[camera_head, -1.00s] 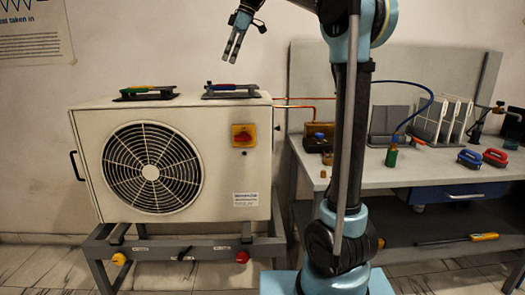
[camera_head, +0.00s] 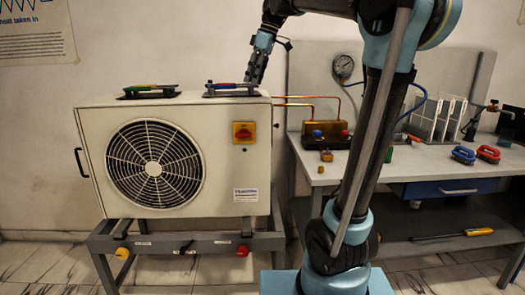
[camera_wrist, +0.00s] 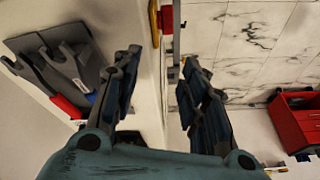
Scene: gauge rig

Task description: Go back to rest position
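My gripper (camera_head: 255,78) hangs just above and behind the right top corner of the white fan unit (camera_head: 250,130), close to the tool holder with the blue-and-red handles (camera_head: 230,88). In the wrist view my gripper (camera_wrist: 162,90) has its two dark fingers spread apart, with nothing between them. The unit's side and its red-and-yellow switch (camera_wrist: 165,18) show beyond the fingers, and the holder (camera_wrist: 55,60) lies to their left. Whether the gripper touches the unit cannot be told.
A second holder with a green handle (camera_head: 148,90) sits on the unit. Copper pipes (camera_head: 300,99) run right to a brass manifold (camera_head: 325,133) on the workbench (camera_head: 430,165). A gauge (camera_head: 343,66) hangs behind. A red case (camera_wrist: 298,122) shows at right in the wrist view.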

